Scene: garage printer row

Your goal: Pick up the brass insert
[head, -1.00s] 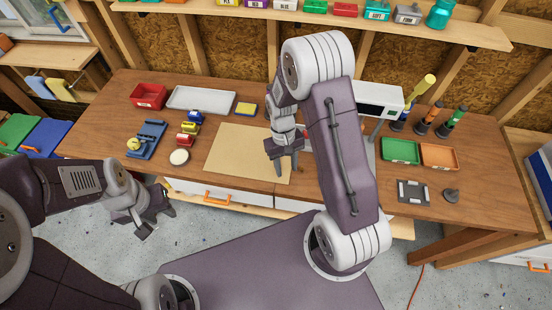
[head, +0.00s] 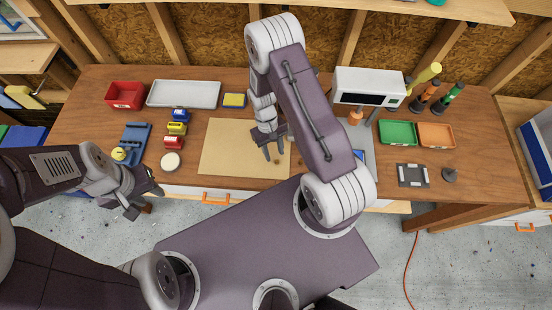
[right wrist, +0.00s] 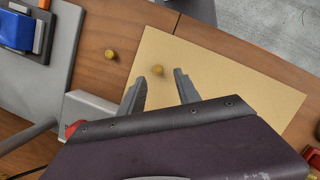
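A small round brass-coloured insert (right wrist: 157,70) lies on the tan mat (right wrist: 235,85) near its edge. In the head view it is a tiny dark gold spot (head: 277,161) by my right fingertips. My right gripper (right wrist: 158,76) is open and empty; in the right wrist view the insert appears between and just beyond its two fingertips. In the head view my right gripper (head: 275,155) points down over the right part of the mat. A similar small brass-coloured piece (right wrist: 110,55) lies on bare wood beside the mat. My left gripper (head: 147,200) is open and empty, off the bench's front edge.
A white printer-like machine (head: 368,88) stands right of the mat. Green (head: 398,133) and orange (head: 436,136) trays sit further right. A red bin (head: 125,95), grey tray (head: 183,94), and small coloured blocks (head: 177,128) stand left of the mat.

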